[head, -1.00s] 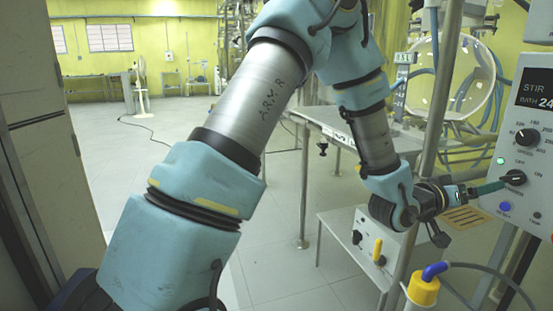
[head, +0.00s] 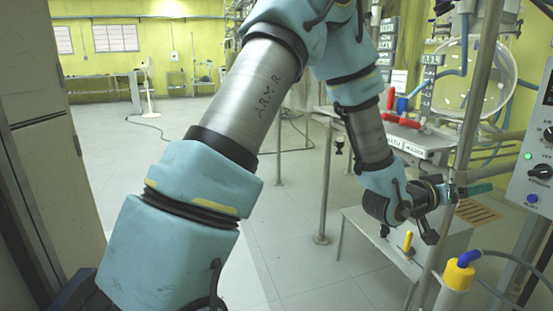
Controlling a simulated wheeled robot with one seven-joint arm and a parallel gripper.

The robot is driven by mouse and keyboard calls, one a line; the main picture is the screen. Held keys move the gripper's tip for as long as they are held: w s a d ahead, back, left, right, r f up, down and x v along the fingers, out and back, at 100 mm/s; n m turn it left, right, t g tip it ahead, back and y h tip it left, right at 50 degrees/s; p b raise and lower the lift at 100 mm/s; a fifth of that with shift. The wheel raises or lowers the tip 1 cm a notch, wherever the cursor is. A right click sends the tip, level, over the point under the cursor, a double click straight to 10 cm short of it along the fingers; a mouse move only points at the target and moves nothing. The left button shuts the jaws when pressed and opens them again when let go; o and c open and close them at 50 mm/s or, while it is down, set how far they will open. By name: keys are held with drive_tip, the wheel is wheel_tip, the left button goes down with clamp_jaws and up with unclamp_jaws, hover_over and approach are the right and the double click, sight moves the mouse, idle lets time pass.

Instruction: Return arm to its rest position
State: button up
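My arm, in light blue covers with grey tubes, rises from the lower left, bends at the top and comes down on the right in the head view. My gripper (head: 470,189) is at its end, pointing right, beside a vertical metal post. It is left of the control panel (head: 535,170) and apart from it. The fingers are small and partly hidden by the post, so I cannot tell whether they are open or shut.
A round glass vessel (head: 480,80) stands behind the post. A yellow-capped container with a blue fitting (head: 459,272) is below my gripper. A low grey box with a yellow handle (head: 407,241) sits lower right. A metal table (head: 420,139) is behind my forearm. The floor (head: 285,220) at centre is open.

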drive_tip(key=w+a+f+n+t+y, duration=0.1)
drive_tip(key=w+a+f+y, duration=0.2)
drive_tip(key=a, duration=0.6)
drive_tip(key=w+a+f+n+y, duration=0.1)
drive_tip(key=w+a+y, duration=0.35)
drive_tip(key=a, duration=0.45)
drive_tip(key=w+a+f+n+t+y, duration=0.1)
drive_tip(key=w+a+f+y, duration=0.2)
drive_tip(key=w+a, duration=0.35)
drive_tip(key=s+a+n+g+y, duration=0.25)
drive_tip(key=s+a, duration=0.35)
drive_tip(key=a, duration=0.7)
drive_tip(key=s+a+n+g+y, duration=0.25)
drive_tip(key=s+a, duration=0.35)
drive_tip(key=a, duration=0.7)
wheel_tip(320, 180, up, 26)
drive_tip(key=s+p, duration=0.1)
drive_tip(key=p, duration=2.5)
drive_tip(key=shift+s+a+y, duration=0.3)
drive_tip(key=shift+a+y, duration=0.05)
drive_tip(key=shift+a, duration=0.1)
